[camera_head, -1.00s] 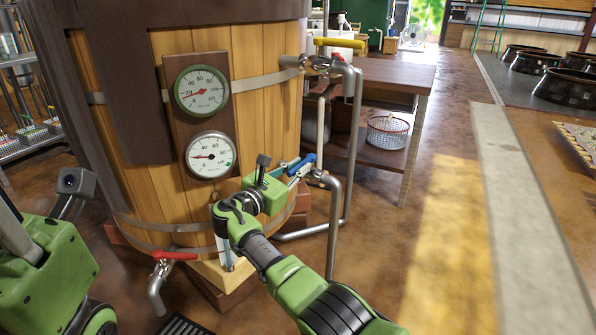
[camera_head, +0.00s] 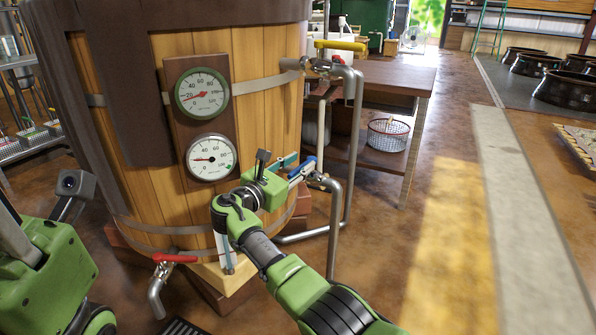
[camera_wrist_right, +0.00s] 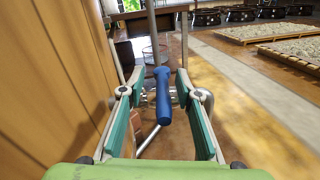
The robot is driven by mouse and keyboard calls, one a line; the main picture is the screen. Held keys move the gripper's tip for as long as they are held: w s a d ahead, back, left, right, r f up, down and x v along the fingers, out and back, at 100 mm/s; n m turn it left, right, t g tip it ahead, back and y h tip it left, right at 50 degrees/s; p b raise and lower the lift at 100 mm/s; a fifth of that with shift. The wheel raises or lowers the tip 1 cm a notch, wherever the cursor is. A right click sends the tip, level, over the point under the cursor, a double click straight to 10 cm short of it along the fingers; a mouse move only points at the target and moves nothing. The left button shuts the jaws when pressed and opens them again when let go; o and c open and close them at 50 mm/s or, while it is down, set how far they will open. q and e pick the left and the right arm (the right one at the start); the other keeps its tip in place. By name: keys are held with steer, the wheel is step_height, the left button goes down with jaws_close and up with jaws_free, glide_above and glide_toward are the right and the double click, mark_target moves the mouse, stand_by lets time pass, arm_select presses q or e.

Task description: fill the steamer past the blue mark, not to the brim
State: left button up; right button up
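The steamer (camera_head: 262,60) is a large wooden vat with metal bands. Low on its front is a narrow upright sight tube (camera_head: 226,255), partly hidden by my right arm. The blue mark and water level are too small to read. A blue valve handle (camera_wrist_right: 163,97) sits on a pipe at the steamer's right; it also shows in the head view (camera_head: 301,170). My right gripper (camera_head: 294,168) is at this handle. In the right wrist view its teal-padded fingers (camera_wrist_right: 160,108) are open on either side of the handle, with gaps. My left gripper's fingers are not visible.
Two dial gauges (camera_head: 202,92) (camera_head: 211,157) are on the steamer. A yellow-handled valve (camera_head: 340,45) is above the blue one. A red-handled tap (camera_head: 174,258) is low on the front. Bent pipes (camera_head: 350,160) and a table (camera_head: 395,78) stand to the right; the floor beyond is open.

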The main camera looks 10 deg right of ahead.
mark_target(298, 167)
step_height(298, 167, up, 8)
steer(key=shift+r, duration=0.1)
stand_by(0.4)
